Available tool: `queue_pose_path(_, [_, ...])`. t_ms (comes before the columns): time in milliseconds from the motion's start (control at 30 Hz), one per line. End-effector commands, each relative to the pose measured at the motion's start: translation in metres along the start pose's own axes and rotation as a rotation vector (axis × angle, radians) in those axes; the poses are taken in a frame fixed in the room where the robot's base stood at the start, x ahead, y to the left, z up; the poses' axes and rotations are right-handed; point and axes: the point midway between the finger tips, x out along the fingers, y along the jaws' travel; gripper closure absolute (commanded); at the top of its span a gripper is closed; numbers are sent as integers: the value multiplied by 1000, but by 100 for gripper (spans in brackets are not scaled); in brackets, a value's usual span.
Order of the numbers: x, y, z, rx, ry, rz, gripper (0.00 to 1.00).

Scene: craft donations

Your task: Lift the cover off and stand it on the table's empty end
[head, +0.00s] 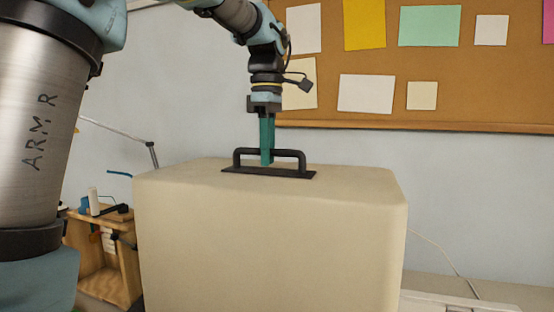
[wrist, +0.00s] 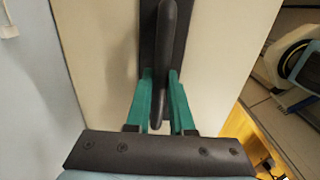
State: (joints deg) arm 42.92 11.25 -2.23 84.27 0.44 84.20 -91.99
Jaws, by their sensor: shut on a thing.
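The cover (head: 270,240) is a large beige box shape with rounded edges, upright in the middle of the head view. Its lower edge is out of frame, so I cannot tell whether it rests on something or hangs. A black bar handle (head: 291,153) on a flat plate is fixed to its top. My gripper (head: 267,161) points straight down and its teal fingers are shut on the handle. In the wrist view the handle (wrist: 166,45) runs between the two fingers (wrist: 162,92), above the pale cover top (wrist: 215,60). Whatever is under the cover is hidden.
A wooden organiser (head: 105,262) with small tools stands behind the cover at left. A pinboard (head: 440,90) with coloured papers hangs on the wall behind. A white object (head: 440,301) and a thin cable show low at right. The table's empty end is not clearly visible.

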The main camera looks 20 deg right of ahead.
Motion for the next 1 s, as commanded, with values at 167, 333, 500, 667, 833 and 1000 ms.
queue_pose_path(167, [-13, 0, -1, -5, 0, 4, 100])
queue_pose_path(333, [-32, 0, -1, -4, 0, 5, 100])
queue_pose_path(500, [-51, 0, -1, -3, 0, 4, 100])
queue_pose_path(667, [-69, 0, -1, -3, 0, 5, 100])
queue_pose_path(833, [-88, 0, -1, -3, 0, 4, 100])
queue_pose_path(1000, [-107, 0, -1, -3, 0, 5, 100])
